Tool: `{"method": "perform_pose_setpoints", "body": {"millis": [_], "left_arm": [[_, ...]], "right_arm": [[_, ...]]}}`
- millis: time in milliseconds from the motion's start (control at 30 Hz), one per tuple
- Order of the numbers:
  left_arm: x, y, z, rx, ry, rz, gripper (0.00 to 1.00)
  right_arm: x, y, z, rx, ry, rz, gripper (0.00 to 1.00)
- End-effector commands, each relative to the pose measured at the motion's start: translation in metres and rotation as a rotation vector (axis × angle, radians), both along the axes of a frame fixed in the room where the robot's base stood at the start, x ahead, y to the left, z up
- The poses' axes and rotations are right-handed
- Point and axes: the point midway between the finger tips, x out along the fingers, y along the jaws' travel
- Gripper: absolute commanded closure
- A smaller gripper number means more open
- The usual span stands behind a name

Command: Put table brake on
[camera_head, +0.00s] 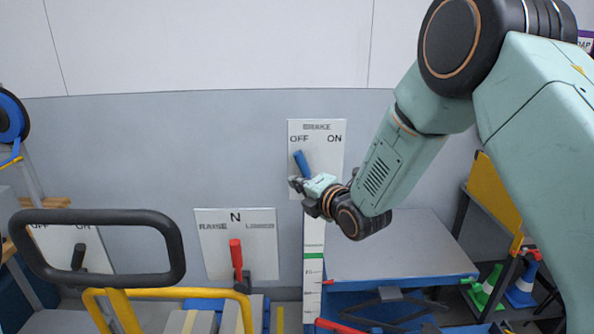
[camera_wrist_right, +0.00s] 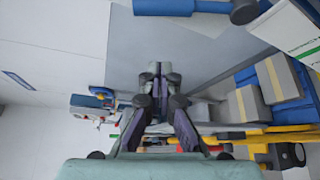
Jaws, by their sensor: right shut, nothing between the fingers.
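The brake panel (camera_head: 335,158) is a white plate on the grey wall, marked BRAKE, with OFF at left and ON at right. Its blue lever (camera_head: 302,163) leans up and left, toward OFF. My right gripper (camera_head: 296,184) is shut and empty, just below the lever's handle, over the lower left of the panel. It hides the lever's lower end, and I cannot tell whether they touch. In the right wrist view my right gripper's fingers (camera_wrist_right: 154,76) are together with nothing between them. My left gripper is not in view.
A panel (camera_head: 212,250) marked RAISE, N and LOWER carries an upright red lever (camera_head: 236,255). Another panel (camera_head: 48,240) with a black lever stands behind a black loop handle (camera_head: 100,212). A grey-topped table (camera_head: 400,245) is below my right arm.

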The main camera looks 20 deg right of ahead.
Motion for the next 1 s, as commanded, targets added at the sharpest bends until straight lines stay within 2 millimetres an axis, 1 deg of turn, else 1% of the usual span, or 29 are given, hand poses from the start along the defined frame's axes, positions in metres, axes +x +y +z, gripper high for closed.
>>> {"method": "perform_pose_setpoints", "body": {"millis": [33,200,533,567,600,700,833,1000], "left_arm": [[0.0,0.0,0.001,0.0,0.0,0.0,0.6],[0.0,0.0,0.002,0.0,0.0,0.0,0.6],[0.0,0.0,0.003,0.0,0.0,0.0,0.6],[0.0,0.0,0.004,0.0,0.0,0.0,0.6],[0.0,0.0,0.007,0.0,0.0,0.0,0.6],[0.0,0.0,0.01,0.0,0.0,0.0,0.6],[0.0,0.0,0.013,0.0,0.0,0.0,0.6],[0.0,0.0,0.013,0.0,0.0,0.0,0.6]], "right_arm": [[0.008,0.003,-0.002,-0.003,-0.001,0.002,1.0],[0.031,0.009,-0.007,-0.003,0.0,0.002,1.0],[0.071,0.019,-0.015,-0.001,-0.001,0.003,1.0],[0.073,0.017,-0.014,0.0,0.0,0.0,1.0],[0.072,0.007,-0.009,0.002,0.0,-0.004,1.0],[0.07,-0.006,-0.004,0.002,0.0,-0.004,1.0],[0.069,-0.015,0.0,0.001,0.0,-0.001,1.0],[0.069,-0.019,0.001,0.0,0.0,0.0,1.0]]}}
